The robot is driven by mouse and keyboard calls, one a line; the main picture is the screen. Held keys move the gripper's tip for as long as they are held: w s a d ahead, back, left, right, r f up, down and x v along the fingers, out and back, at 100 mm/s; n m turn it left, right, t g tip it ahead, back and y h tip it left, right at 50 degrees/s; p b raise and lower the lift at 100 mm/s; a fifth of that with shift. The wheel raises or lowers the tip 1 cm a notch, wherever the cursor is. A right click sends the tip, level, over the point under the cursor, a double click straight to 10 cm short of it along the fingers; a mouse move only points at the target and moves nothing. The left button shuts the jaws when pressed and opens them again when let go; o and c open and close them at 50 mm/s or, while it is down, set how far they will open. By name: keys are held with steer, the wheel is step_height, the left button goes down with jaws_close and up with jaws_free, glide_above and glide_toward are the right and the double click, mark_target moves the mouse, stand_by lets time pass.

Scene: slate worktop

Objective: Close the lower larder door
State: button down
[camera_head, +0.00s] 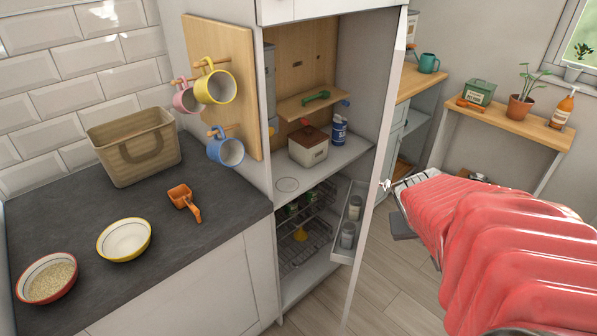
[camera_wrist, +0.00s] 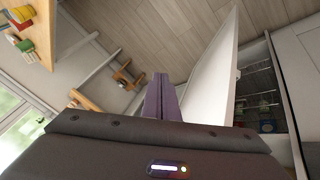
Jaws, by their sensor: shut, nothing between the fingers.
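The lower larder door (camera_head: 375,180) is a tall white panel standing open at the right of the larder, seen nearly edge-on in the head view. It shows as a pale slanted panel (camera_wrist: 214,75) in the wrist view. The larder's interior (camera_wrist: 265,85) lies to the right of it there. My gripper (camera_wrist: 160,77) is shut and empty, its dark fingers left of the panel, on the door's outer side. I cannot tell whether they touch it. In the head view my red-sleeved arm reaches in from the right, and the fingertips cannot be made out.
Inside the larder are a lidded box (camera_head: 308,146), a blue-labelled bottle (camera_head: 339,128) and wire racks. A narrow door rack (camera_head: 349,222) holds jars. Left are mugs on pegs and a dark worktop (camera_head: 70,210). A plant table (camera_head: 530,128) stands right. Floor is visible beside the door.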

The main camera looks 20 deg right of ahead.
steer(key=d+f+t, duration=0.3)
steer(key=d+f, duration=0.4)
steer(key=d, duration=0.5)
steer(key=w+a+f+t+y, duration=0.1)
steer(key=a+f+y, duration=0.1)
steer(key=a, duration=0.3)
steer(key=w+a+f+m+t+y, duration=0.1)
steer(key=a+f+y, duration=0.1)
steer(key=a+y, duration=0.3)
steer(key=shift+w+a+f, duration=0.35)
steer(key=shift+a, duration=0.45)
steer(key=shift+f, duration=0.1)
steer(key=w+a+f, duration=0.4)
steer(key=w+f, duration=0.3)
steer(key=w, duration=0.1)
steer(key=shift+w+f, duration=0.25)
steer(key=shift+f, duration=0.15)
